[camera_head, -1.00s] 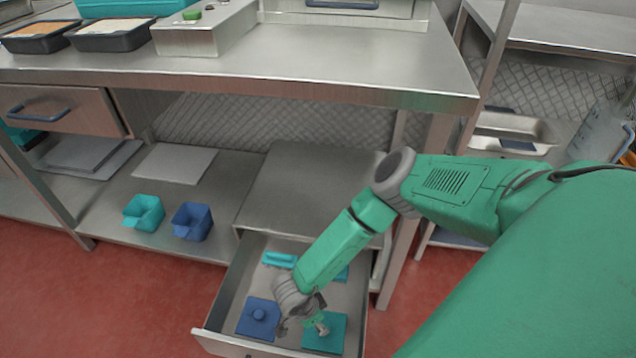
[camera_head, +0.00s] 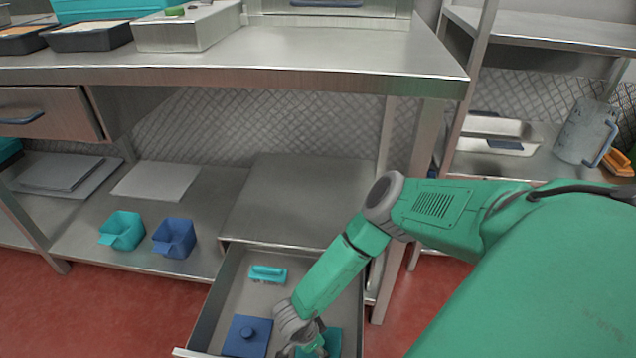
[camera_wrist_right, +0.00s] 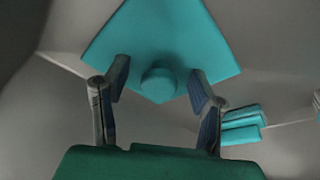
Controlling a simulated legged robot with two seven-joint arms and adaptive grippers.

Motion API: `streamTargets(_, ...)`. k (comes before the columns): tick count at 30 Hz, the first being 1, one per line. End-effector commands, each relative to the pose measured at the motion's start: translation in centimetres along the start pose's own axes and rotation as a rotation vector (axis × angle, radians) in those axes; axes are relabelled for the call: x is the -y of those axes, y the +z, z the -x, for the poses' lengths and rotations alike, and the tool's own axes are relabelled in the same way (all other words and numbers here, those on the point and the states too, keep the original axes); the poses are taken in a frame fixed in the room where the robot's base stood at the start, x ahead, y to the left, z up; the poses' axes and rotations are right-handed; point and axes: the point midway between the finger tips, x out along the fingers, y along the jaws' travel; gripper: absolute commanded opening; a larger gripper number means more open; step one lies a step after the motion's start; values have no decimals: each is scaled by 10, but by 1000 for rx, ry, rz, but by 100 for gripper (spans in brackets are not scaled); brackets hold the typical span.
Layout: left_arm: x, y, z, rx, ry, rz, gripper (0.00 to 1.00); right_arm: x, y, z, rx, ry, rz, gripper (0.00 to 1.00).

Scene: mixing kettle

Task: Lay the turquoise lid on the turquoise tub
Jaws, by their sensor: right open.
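The turquoise lid (camera_head: 333,341) lies flat in the open drawer, partly hidden by my right gripper (camera_head: 308,346). In the right wrist view the lid (camera_wrist_right: 160,35) is a square plate with a round knob (camera_wrist_right: 158,86). The open fingers of my right gripper (camera_wrist_right: 160,88) are on either side of the knob, with gaps visible. A turquoise open container (camera_head: 122,230) stands on the lower shelf. Another turquoise box (camera_head: 110,9) is cut off at the top, on the counter; I cannot tell which is the tub. My left gripper is out of view.
A blue lid (camera_head: 247,337) and a turquoise handled tool (camera_head: 268,274) lie in the drawer (camera_head: 212,318). A blue container (camera_head: 174,238) stands beside the turquoise one. The steel counter (camera_head: 300,55) overhangs the shelf. A table leg (camera_head: 402,240) rises close to my right arm.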

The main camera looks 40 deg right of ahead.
Motion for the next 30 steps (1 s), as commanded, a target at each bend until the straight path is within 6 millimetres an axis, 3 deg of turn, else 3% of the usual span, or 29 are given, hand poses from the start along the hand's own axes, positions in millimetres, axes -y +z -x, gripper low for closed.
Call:
streamTargets(5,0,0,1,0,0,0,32,0,-1,-1,2,1,0,52)
streamTargets(9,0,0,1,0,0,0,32,0,-1,-1,2,1,0,6)
streamTargets(10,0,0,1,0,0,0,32,0,-1,-1,2,1,0,0)
streamTargets(19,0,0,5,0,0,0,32,-1,-2,3,0,2,1,0)
streamTargets(30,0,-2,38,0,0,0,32,0,-13,39,1,1,2,0)
